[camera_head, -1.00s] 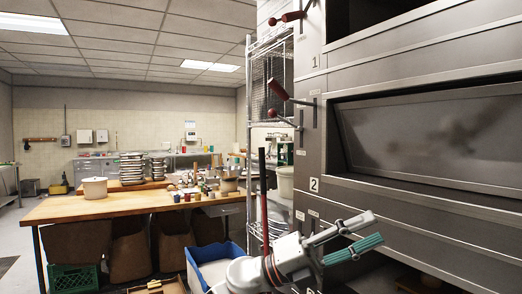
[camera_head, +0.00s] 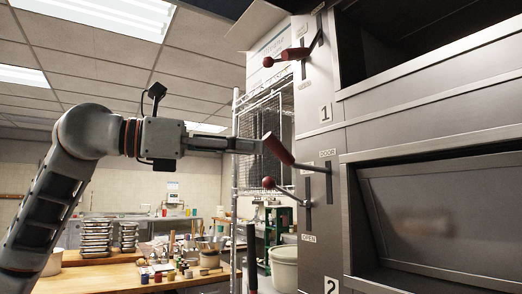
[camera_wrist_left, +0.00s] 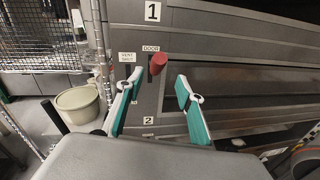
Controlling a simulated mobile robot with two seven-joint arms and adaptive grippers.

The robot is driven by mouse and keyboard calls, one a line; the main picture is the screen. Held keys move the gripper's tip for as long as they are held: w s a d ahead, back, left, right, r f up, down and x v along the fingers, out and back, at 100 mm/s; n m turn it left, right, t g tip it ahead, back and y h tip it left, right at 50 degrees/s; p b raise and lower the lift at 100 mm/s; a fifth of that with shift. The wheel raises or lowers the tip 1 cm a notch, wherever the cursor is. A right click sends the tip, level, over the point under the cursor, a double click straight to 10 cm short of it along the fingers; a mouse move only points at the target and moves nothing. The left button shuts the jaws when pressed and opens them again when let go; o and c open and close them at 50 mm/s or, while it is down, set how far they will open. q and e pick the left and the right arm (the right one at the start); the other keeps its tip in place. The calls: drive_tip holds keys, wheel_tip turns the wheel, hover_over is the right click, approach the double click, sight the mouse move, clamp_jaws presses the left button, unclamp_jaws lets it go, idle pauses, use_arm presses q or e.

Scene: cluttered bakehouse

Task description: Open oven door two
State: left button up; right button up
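The steel deck oven shows at the right of the head view, its closed door (camera_head: 440,210) recessed between the "1" plate (camera_head: 325,113) and the "2" plate (camera_head: 331,285). A door lever with a thick red handle (camera_head: 278,148) sticks out from a slot labelled DOOR; the handle also shows in the left wrist view (camera_wrist_left: 157,64). My left gripper (camera_head: 252,146) points at this handle from the left. In the wrist view its teal-padded fingers (camera_wrist_left: 158,80) are spread, with the handle beyond and between the tips; contact is not visible.
A red-ball vent lever (camera_head: 268,182) sits just below the door lever, and another red-ball lever (camera_head: 268,62) is above. A wire rack (camera_head: 262,130) and a pale bucket (camera_head: 284,268) stand left of the oven. A cluttered wooden table (camera_head: 100,278) lies behind.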

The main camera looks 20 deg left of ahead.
sight(268, 143)
use_arm(q)
drive_tip(key=shift+t, duration=0.3)
drive_tip(key=x, duration=0.2)
drive_tip(key=r+p+x, duration=0.1)
drive_tip(key=x, duration=0.2)
drive_tip(key=shift+w+d, duration=0.1)
drive_tip(key=shift+w, duration=0.15)
drive_tip(key=shift+x, duration=0.8)
drive_tip(key=shift+f, duration=0.1)
clamp_jaws()
